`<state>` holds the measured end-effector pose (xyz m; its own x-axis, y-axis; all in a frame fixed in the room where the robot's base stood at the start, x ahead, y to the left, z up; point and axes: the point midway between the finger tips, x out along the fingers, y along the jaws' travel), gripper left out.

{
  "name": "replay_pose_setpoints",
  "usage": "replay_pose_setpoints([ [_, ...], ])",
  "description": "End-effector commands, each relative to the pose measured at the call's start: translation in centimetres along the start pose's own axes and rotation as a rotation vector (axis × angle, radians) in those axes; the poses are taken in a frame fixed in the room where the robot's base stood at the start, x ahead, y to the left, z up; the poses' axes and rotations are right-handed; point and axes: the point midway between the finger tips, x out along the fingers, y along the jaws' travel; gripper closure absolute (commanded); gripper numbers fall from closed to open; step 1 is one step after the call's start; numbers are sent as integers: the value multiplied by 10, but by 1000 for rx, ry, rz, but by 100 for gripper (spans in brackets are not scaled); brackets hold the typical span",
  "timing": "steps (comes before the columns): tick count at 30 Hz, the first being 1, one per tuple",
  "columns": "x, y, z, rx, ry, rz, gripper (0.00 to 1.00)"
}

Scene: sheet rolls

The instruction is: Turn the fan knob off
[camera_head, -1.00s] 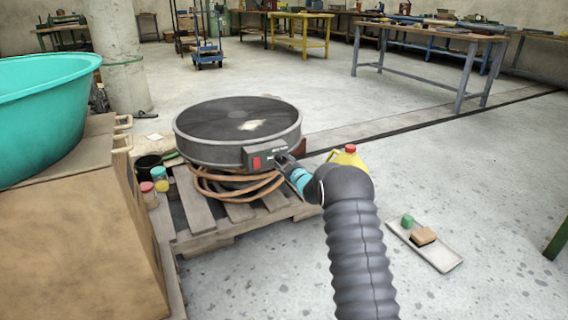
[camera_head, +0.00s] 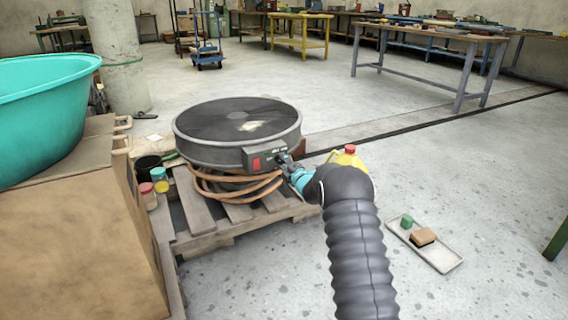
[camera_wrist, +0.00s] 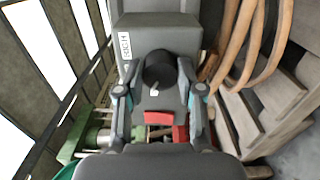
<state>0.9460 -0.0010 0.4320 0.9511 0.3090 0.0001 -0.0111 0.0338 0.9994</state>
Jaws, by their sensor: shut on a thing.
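The fan (camera_head: 237,131) is a round, dark grey drum lying flat on a wooden pallet. Its control box (camera_head: 262,157) on the front right rim carries a red part. In the wrist view, the black fan knob (camera_wrist: 159,70) stands out from the grey box with a small white mark on it. My gripper (camera_wrist: 159,84) is shut on the knob, with one finger at each side. In the head view my gripper (camera_head: 284,160) reaches the right end of the control box, and it hides the knob there.
Orange hose (camera_head: 238,190) is coiled under the fan on the pallet (camera_head: 203,219). A yellow jug (camera_head: 346,158) stands behind my arm. Jars (camera_head: 159,179) stand to the left, beside a large box (camera_head: 75,235). A tray (camera_head: 440,258) lies on the floor at right.

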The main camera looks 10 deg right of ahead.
Motion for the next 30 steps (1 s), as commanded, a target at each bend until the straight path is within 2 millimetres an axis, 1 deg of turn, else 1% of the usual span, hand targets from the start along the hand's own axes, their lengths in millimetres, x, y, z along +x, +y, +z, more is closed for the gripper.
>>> replay_pose_setpoints([
  [4,0,0,0,-74,-1,0,97],
  [11,0,1,0,-139,-1,0,97],
  [26,0,0,0,-155,0,0,97],
  [27,0,0,0,-155,0,0,55],
  [29,0,0,0,-155,0,0,40],
  [30,0,0,0,-155,0,0,37],
])
